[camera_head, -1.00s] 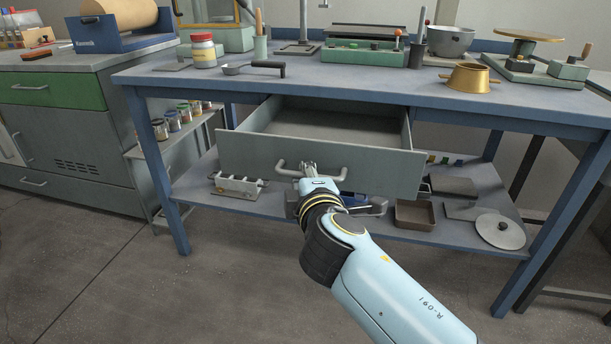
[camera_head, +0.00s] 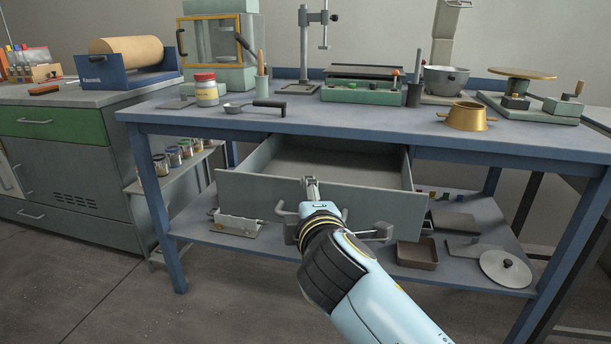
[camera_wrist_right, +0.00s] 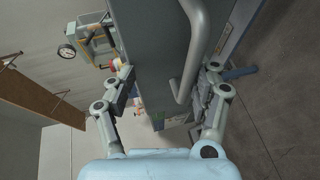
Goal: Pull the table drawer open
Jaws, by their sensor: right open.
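The table drawer (camera_head: 240,190) is pulled out from under the blue table (camera_head: 350,118), and its empty inside shows. Its bar handle (camera_head: 281,209) is on the grey front, partly hidden behind my right arm. The handle lies nearer the right finger. I cannot tell whether either finger touches. My left gripper is out of view.
The tabletop holds a jar (camera_head: 206,90), a ladle (camera_head: 255,106), a green device (camera_head: 361,93) and a brass pot (camera_head: 467,117). The lower shelf holds a brown tray (camera_head: 417,253) and a round lid (camera_head: 506,268). A green-drawered cabinet (camera_head: 52,121) stands left. The floor in front is clear.

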